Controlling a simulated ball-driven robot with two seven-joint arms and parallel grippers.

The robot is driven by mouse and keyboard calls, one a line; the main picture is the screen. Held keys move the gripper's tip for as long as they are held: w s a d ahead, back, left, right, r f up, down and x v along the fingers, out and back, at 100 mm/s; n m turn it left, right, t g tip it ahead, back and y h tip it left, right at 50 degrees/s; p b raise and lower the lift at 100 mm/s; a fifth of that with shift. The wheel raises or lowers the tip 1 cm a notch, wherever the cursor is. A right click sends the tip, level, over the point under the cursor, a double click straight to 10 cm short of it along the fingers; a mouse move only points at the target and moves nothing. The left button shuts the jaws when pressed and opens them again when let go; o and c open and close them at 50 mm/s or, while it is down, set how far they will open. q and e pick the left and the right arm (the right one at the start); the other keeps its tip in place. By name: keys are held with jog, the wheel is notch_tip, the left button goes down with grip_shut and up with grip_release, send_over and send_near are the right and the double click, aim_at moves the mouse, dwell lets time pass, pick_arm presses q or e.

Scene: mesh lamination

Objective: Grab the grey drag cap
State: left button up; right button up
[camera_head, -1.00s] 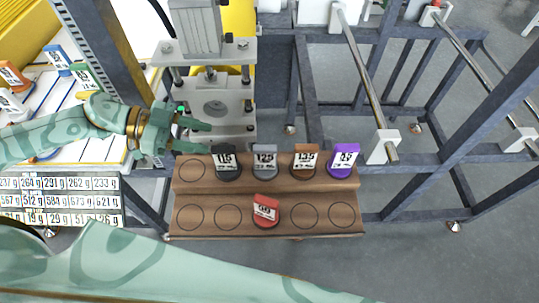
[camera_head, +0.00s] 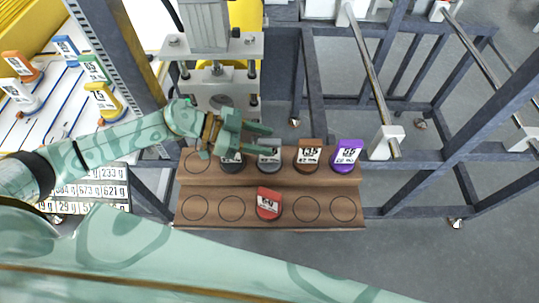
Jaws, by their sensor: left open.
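The grey drag cap (camera_head: 269,156), with a white label, stands in the back row of the wooden rack (camera_head: 211,178). My left gripper (camera_head: 268,139) is open and empty. Its fingers point right, just behind and over the top of the grey cap; I cannot tell whether they touch it. A black cap (camera_head: 232,163) stands left of the grey one, partly hidden under the gripper. My right gripper is not in view.
A brown cap (camera_head: 308,155) and a purple cap (camera_head: 346,155) stand to the right in the back row. A red cap (camera_head: 269,204) stands in the front row among empty circles. A press (camera_head: 214,47) rises behind the rack.

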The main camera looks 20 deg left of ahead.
pick_arm(q)
grip_shut()
dwell(1.4)
